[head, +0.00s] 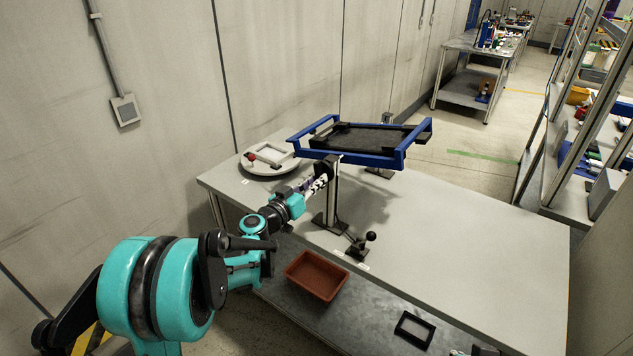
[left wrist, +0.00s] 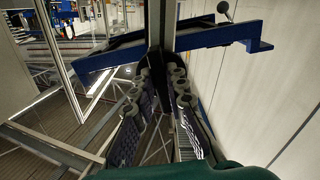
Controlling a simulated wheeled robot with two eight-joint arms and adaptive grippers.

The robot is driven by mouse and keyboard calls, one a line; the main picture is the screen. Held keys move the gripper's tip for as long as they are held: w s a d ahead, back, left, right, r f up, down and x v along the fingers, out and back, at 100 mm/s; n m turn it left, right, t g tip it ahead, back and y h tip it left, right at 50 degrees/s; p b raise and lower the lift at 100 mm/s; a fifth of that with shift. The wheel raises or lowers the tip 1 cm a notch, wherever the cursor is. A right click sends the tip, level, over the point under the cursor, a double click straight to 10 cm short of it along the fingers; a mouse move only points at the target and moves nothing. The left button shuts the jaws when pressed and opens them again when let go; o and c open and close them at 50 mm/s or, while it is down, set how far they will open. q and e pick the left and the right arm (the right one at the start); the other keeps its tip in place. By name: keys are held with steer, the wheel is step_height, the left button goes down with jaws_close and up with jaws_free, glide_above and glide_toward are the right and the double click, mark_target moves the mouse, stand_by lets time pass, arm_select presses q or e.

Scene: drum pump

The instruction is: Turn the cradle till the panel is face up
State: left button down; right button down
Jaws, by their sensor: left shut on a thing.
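The blue cradle (head: 402,154) sits on grey posts (head: 332,200) above the table, almost level with a slight tilt. A dark panel (head: 372,139) lies inside its frame, one broad side upward; I cannot tell whether that is its face. My left gripper (head: 322,174) is at the near post's top, just under the cradle's near edge. In the left wrist view its fingers (left wrist: 160,80) close in front of the post, below the blue frame (left wrist: 215,38). They are shut on a part at the cradle's near end, mostly hidden by the fingers.
A round white fixture (head: 268,168) with a red knob stands at the table's back left. A black ball-knob lever (head: 361,245) stands by the near post. The table's right part (head: 480,240) is clear.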

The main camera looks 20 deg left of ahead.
arm_select(q)
steer(key=shift+f+m, duration=0.1)
steer(key=shift+m, duration=1.4)
steer(key=c, duration=1.5)
jaws_free()
steer(key=shift+a, duration=0.1)
steer(key=shift+c, duration=0.2)
steer(key=v, duration=1.2)
